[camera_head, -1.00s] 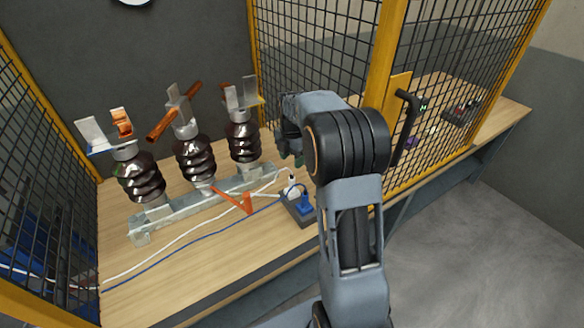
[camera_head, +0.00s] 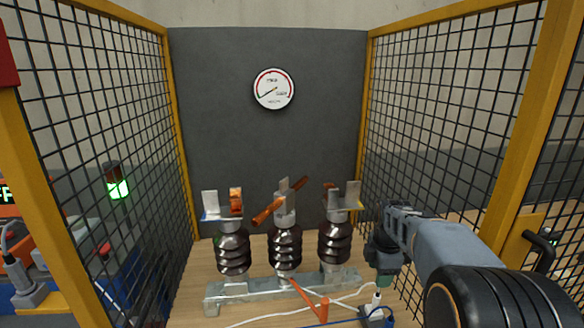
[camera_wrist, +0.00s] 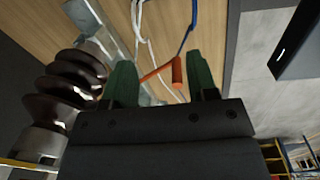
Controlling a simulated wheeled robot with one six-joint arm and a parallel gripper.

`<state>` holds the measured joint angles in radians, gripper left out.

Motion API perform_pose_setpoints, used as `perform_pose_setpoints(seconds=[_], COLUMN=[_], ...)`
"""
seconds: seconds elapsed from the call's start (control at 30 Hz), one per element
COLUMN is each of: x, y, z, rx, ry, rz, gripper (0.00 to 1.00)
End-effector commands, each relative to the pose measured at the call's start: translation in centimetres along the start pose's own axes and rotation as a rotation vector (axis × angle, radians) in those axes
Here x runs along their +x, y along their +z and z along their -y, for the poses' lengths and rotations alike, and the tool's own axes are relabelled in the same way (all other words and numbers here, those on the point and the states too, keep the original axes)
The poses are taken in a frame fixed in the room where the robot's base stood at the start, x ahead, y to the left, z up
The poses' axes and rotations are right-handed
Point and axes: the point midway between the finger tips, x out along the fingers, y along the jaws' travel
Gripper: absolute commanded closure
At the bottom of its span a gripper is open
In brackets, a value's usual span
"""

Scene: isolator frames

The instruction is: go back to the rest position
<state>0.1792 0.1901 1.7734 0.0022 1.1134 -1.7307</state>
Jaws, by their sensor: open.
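My gripper (camera_wrist: 163,82) shows in the wrist view with two green fingers apart and nothing held between them. Beyond the fingers an orange handle (camera_wrist: 177,72) lies over the wooden bench. In the head view my gripper (camera_head: 384,277) hangs at the right of the isolator, close to the right mesh wall, with its fingertips partly hidden. The isolator has three brown ribbed insulators, left (camera_head: 233,252), middle (camera_head: 285,250) and right (camera_head: 334,244), on a grey metal rail (camera_head: 250,289). A copper-coloured bar (camera_head: 267,212) sits slantwise on the middle one.
Yellow-framed mesh walls stand left (camera_head: 110,130) and right (camera_head: 430,120). A round gauge (camera_head: 273,89) hangs on the grey back panel (camera_head: 220,130). A lamp glows green (camera_head: 118,189) at left. White and blue cables run over the bench front to a socket block (camera_head: 377,316).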

Motion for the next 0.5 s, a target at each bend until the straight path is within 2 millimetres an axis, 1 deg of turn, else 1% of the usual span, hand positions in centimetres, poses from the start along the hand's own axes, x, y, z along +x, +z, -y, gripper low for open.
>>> perform_pose_setpoints(seconds=[0.03,0.1,0.17,0.2,0.3,0.4,0.5], x=[-1.7,-3.0,-3.9,-4.4,-5.0,-5.2,-5.1], y=[-1.1,-2.4,-3.4,-4.0,-5.3,-6.2,-6.8], z=[1.6,3.9,5.9,7.2,10.3,13.0,15.1], rx=[0.116,0.315,0.484,0.594,0.852,1.076,1.256], ry=[0.026,0.059,0.086,0.103,0.138,0.162,0.176], rz=[0.001,-0.006,-0.018,-0.029,-0.064,-0.105,-0.144], gripper=[0.47,0.47,0.47,0.47,0.47,0.47,0.47])
